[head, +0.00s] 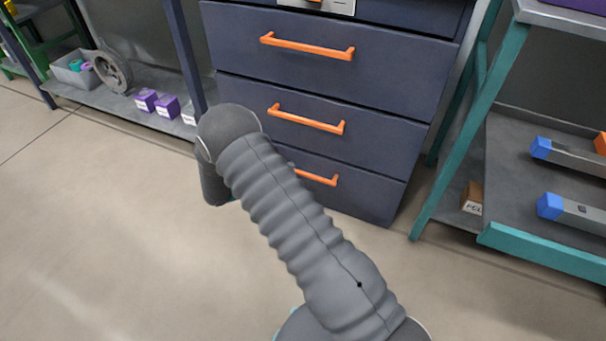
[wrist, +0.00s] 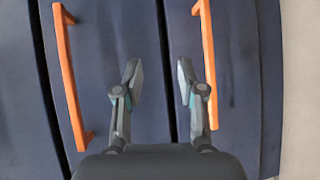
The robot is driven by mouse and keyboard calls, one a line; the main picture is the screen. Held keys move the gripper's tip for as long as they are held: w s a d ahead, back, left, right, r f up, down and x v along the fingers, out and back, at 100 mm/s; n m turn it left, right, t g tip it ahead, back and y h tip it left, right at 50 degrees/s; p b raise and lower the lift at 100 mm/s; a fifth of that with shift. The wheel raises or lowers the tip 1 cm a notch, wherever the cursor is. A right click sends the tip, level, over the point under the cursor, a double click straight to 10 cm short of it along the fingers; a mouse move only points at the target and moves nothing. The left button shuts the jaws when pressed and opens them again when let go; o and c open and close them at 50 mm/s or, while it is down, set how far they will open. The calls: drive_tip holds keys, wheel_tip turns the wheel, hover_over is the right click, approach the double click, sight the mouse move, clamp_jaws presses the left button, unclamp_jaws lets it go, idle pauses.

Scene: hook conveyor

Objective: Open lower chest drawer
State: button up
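The dark blue chest (head: 335,75) has several drawers with orange bar handles, all looking shut. The lowest drawer (head: 365,195) has its handle (head: 318,178) partly hidden by my arm in the head view. In the wrist view the chest is turned sideways, with the floor at the right; the lowest handle (wrist: 208,65) is on the right and the handle above it (wrist: 66,80) on the left. My gripper (wrist: 158,72) is open and empty, facing the seam between these drawers. Its right finger overlaps the lowest handle in view; contact cannot be told. The head view hides the gripper.
A teal-framed rack (head: 470,130) with blue-ended bars stands right of the chest. A low shelf (head: 125,110) at the left holds purple boxes (head: 157,103), a wheel (head: 113,72) and a grey bin (head: 75,70). The floor (head: 130,240) before the chest is clear.

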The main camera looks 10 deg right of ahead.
sight(302, 175)
drive_tip(key=a+f+n+t, duration=0.2)
drive_tip(key=a+f+t, duration=0.25)
drive_tip(key=f, duration=0.65)
drive_tip(key=shift+n, duration=0.3)
drive_tip(key=p+x, duration=0.1)
drive_tip(key=x, duration=1.3)
drive_tip(key=shift+w+r, duration=0.15)
drive_tip(key=shift+r, duration=0.05)
